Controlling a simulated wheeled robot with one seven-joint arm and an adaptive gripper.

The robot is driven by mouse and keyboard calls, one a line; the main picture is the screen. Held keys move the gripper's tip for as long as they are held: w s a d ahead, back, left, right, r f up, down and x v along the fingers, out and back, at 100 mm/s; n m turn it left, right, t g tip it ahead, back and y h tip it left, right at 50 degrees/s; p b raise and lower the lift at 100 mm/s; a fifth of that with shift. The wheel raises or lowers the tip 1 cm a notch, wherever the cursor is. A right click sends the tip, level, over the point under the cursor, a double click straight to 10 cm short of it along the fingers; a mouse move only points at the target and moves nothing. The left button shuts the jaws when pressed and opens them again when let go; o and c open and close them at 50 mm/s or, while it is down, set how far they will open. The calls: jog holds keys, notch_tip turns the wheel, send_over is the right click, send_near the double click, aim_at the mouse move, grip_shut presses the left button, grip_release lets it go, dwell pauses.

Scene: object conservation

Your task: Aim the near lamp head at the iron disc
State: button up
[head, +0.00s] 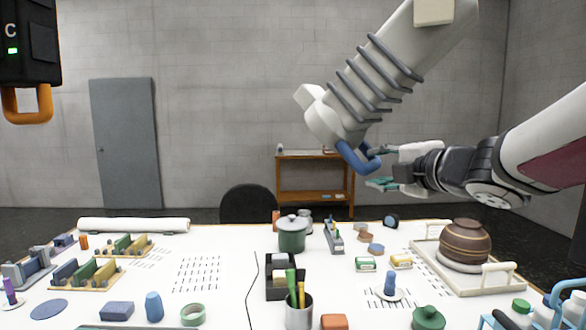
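A large white lamp head (335,108) with grey ribs hangs tilted at the upper right, its narrower end pointing down and left. A blue handle (354,158) sticks out from its lower end. My gripper (383,168) reaches in from the right; its two fingers are apart, one above the other, with the handle's end at or just left of the gap. I cannot tell whether they touch it.
A black unit (30,45) with an orange handle hangs at the upper left. The table (225,262) holds a green pot (292,234), a brown ribbed jar (465,241) on a white tray (500,283), a pen cup (299,313) and small blocks. The air around the lamp head is clear.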

jog(key=shift+x, duration=1.5)
grip_shut()
